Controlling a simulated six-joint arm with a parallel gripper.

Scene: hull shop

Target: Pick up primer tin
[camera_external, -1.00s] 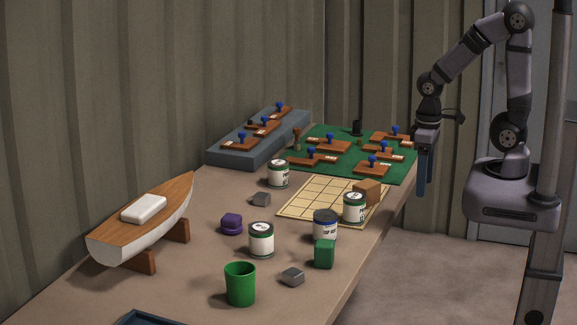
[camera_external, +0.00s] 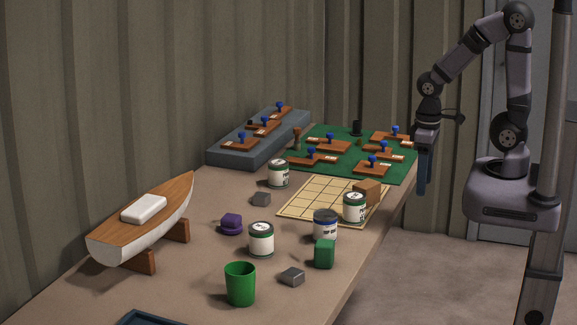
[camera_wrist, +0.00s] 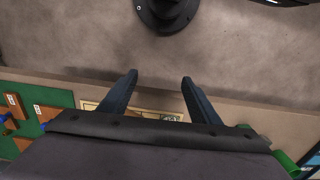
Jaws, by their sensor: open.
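Three white tins with dark green rims stand upright on the bench: one near the back (camera_external: 278,175), one in the middle (camera_external: 261,241), and one on the grid board (camera_external: 354,208). A similar tin with a blue rim (camera_external: 325,225) stands just in front of the board. The labels are too small to read surely, so I cannot tell which is the primer tin. My gripper (camera_external: 422,192) hangs fingers down beyond the bench's right edge, apart from every tin. In the wrist view my gripper (camera_wrist: 159,79) is open and empty, with floor between the fingers.
A boat hull (camera_external: 145,232) rests on wooden blocks at left. A green cup (camera_external: 240,284), green block (camera_external: 324,254), purple piece (camera_external: 231,224) and grey blocks (camera_external: 291,277) stand nearby. A brown block (camera_external: 367,190) sits beside the board's tin. A green mat (camera_external: 350,172) holds several blue-knobbed tools.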

